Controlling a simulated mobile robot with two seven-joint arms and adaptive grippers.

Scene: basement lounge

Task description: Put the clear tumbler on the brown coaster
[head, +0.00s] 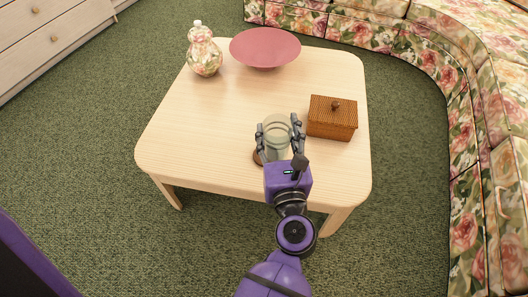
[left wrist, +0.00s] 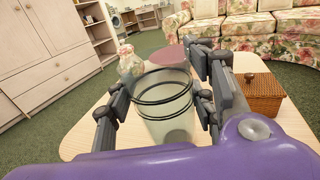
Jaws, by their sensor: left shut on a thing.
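The clear tumbler (head: 277,128) is a see-through glass with dark rings near its rim. My left gripper (head: 279,136) is shut on it, with fingers on both sides, near the front of the pale wooden table (head: 210,125). The tumbler (left wrist: 166,105) also shows upright between the fingers in the left wrist view. A brown edge of the coaster (head: 258,157) shows at the lower left of the tumbler and gripper, mostly hidden by them. I cannot tell whether the tumbler touches the coaster. My right gripper is not in view.
A brown woven box (head: 332,118) with a knobbed lid stands close to the right of the tumbler. A pink bowl (head: 265,48) and a floral vase (head: 204,52) stand at the back. The table's left half is clear. A floral sofa (head: 420,50) curves around the right.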

